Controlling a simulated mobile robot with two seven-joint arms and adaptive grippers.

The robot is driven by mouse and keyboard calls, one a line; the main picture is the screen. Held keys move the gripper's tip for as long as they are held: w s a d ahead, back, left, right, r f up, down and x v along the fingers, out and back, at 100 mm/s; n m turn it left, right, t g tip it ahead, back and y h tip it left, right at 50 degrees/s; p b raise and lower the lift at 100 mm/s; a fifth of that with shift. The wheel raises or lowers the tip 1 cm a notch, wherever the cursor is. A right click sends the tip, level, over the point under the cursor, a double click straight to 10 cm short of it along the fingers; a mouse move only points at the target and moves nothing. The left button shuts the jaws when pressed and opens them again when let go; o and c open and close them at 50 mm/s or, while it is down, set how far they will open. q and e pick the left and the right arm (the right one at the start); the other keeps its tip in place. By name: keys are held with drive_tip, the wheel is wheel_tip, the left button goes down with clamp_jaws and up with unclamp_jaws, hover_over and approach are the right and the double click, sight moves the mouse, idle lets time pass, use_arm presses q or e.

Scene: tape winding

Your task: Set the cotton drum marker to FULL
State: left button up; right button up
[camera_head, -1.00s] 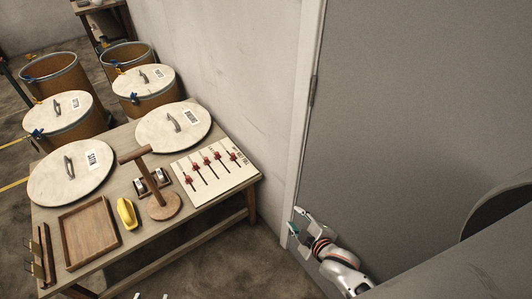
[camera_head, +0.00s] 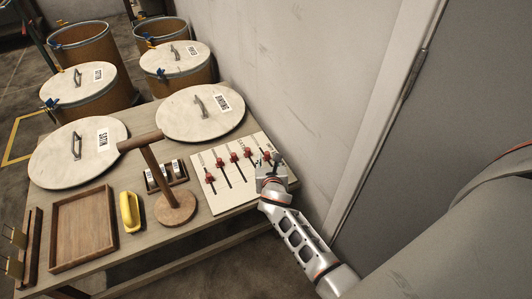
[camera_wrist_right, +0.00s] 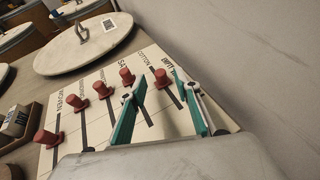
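The white marker board (camera_head: 229,200) lies on the table's right end, with several red markers on dark slots. The wrist view shows the board (camera_wrist_right: 112,151) closer, with a label reading COTTON above the rightmost red marker (camera_wrist_right: 163,78). That marker sits near the label end of its slot. My right gripper (camera_head: 270,160) is over the board's right side and hides part of it. In the wrist view my right gripper (camera_wrist_right: 163,84) is open, with teal finger pads on either side of the cotton marker; contact cannot be told. My left gripper is not in view.
A wooden stand (camera_head: 175,208), a yellow handled object (camera_head: 130,212) and a wooden tray (camera_head: 83,228) are left of the board. Round lids (camera_head: 200,112) lie behind. A pale wall (camera_head: 310,90) rises close behind and right of the board.

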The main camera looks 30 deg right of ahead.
sight(267, 154)
drive_tip(key=x, duration=0.2)
drive_tip(key=b+x, duration=0.1)
drive_tip(key=x, duration=0.1)
drive_tip(key=shift+s+f, duration=0.1)
drive_tip(key=shift+f, duration=0.3)
drive_tip(key=shift+w+d+f+b, duration=0.1)
drive_tip(key=shift+w+b, duration=0.2)
drive_tip(key=shift+w+d, duration=0.2)
drive_tip(key=shift+w, duration=0.2)
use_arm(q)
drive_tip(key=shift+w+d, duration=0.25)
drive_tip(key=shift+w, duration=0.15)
use_arm(e)
drive_tip(key=shift+c, duration=0.4)
